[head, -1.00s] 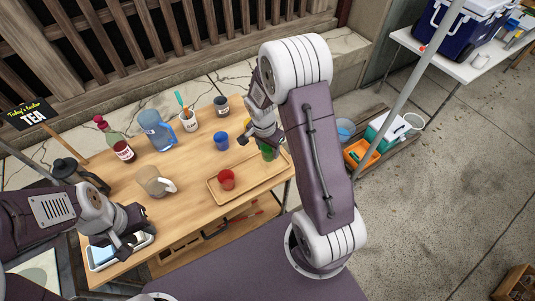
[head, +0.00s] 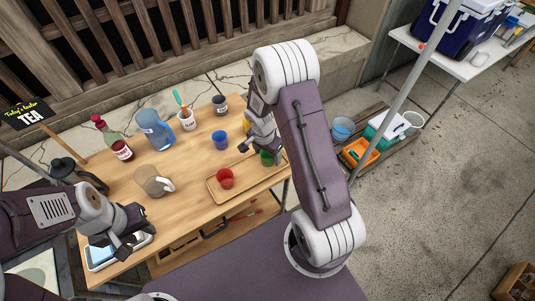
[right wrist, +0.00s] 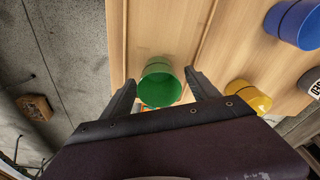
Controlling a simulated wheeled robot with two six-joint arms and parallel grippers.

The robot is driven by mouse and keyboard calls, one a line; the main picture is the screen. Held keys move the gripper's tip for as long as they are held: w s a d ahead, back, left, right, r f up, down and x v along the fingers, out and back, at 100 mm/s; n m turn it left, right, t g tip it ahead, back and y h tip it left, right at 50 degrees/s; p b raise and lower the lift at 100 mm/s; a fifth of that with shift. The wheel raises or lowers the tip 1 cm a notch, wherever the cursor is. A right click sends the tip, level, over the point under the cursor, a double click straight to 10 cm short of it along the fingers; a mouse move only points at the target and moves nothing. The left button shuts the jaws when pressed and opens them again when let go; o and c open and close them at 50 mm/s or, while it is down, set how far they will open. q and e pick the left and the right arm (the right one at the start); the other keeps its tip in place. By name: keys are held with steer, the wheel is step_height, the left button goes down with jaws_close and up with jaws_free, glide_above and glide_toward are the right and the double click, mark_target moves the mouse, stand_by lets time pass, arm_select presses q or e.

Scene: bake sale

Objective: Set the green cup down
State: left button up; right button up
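The green cup (head: 267,159) is at the right end of the wooden tray (head: 212,197), partly hidden by my right gripper (head: 266,150). In the right wrist view the green cup (right wrist: 160,82) shows its open top between the two fingertips, which lie close along its sides.
A red cup (head: 226,183) is on the tray's left half. A blue cup (head: 220,140) and a yellow cup (head: 246,125) stand behind the tray. A clear pitcher (head: 152,181), blue jug (head: 155,131) and bottle (head: 121,149) stand further left. The tray's middle is clear.

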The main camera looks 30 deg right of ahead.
mark_target(265, 164)
step_height(265, 164, up, 12)
steer(key=s+a, duration=0.1)
steer(key=a, duration=0.1)
steer(key=s+a+n+y, duration=0.1)
steer(key=s+a+n, duration=0.4)
steer(key=s+n, duration=0.6)
steer(key=shift+s+a+n+y, duration=0.2)
steer(key=shift+s+n+y, duration=0.1)
steer(key=shift+n, duration=0.4)
steer(key=shift+s, duration=0.1)
